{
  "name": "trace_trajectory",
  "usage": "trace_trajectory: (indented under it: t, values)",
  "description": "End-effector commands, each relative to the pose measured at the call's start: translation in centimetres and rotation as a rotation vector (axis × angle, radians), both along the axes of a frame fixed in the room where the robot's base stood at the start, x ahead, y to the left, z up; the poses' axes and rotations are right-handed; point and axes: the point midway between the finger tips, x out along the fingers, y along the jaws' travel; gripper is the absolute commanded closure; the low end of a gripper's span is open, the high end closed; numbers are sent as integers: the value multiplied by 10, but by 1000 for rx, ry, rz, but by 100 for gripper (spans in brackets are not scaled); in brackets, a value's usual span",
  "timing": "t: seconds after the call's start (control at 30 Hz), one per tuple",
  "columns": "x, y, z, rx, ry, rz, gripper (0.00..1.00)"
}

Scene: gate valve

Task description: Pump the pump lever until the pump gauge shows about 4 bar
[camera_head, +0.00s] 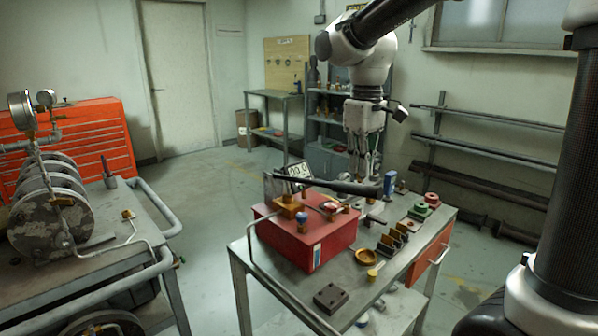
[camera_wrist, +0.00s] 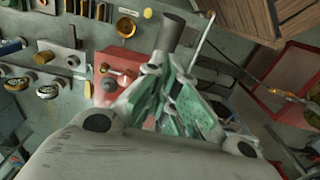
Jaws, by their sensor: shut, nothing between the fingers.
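The red pump box (camera_head: 310,240) stands on the work table. Its dark pump lever (camera_head: 330,186) lies nearly level above it, its thick end toward the right. My gripper (camera_head: 364,168) points down just behind the lever's right part and is shut, with nothing visible between the fingers. In the wrist view the shut gripper (camera_wrist: 182,68) shows green pads close to a dark cylindrical end of the lever (camera_wrist: 172,30). I cannot tell whether they touch.
A brass bowl (camera_head: 365,257), a dark block (camera_head: 330,298), a blue upright piece (camera_head: 389,184) and a slotted holder (camera_head: 393,243) share the table. A left bench (camera_head: 90,250) carries a large valve assembly. Floor between bench and table is clear.

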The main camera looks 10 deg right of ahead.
Motion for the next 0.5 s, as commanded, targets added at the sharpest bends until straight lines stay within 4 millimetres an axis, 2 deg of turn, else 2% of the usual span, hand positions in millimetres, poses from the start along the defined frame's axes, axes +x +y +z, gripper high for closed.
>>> trace_trajectory:
  t: [0.23,0.5]
  values:
    - [0,0,-3,-1,1,0,100]
    - [0,0,-21,-1,2,0,100]
